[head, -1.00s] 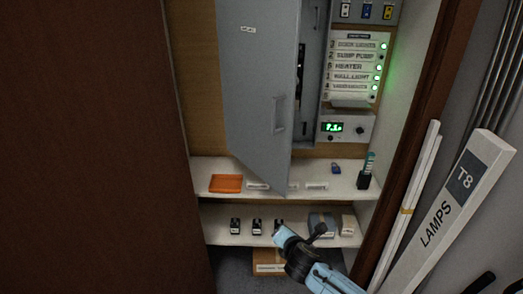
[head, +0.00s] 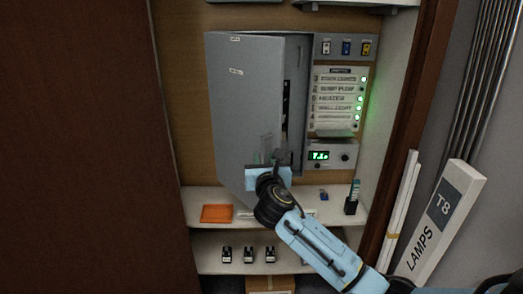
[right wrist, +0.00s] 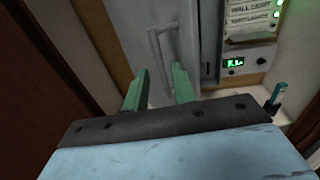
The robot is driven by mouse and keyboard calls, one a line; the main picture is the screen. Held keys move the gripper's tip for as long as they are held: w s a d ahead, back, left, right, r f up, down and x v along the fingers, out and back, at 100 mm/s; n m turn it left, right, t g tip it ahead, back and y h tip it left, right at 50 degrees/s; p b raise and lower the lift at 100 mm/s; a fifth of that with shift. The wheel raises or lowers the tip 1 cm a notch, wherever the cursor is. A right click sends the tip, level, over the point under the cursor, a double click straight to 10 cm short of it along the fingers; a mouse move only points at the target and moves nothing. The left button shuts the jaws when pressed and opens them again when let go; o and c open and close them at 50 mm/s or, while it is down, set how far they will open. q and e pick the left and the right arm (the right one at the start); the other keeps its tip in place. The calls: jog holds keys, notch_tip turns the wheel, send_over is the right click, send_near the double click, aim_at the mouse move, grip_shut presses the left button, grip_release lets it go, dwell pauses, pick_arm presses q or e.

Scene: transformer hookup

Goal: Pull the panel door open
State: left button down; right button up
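The grey panel door (head: 240,105) stands ajar, its right edge swung out from the box so a dark gap shows. Its upright bar handle (right wrist: 162,48) shows in the right wrist view. In the head view the handle is hard to make out behind my gripper. My right gripper (head: 268,150) is in front of the door's lower right part. In the right wrist view its two green fingers (right wrist: 160,72) are apart, with the handle ahead between their tips. No contact with the handle is clear. My left gripper is not in view.
Right of the door are a labelled switch panel (head: 335,100) and a small unit with a green display (head: 330,156). A shelf below holds an orange tray (head: 216,213) and a dark pen cup (head: 351,205). A white lamp box (head: 440,222) leans at the right.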

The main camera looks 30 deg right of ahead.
aim_at(262, 152)
jog(key=shift+x, duration=2.65)
grip_shut()
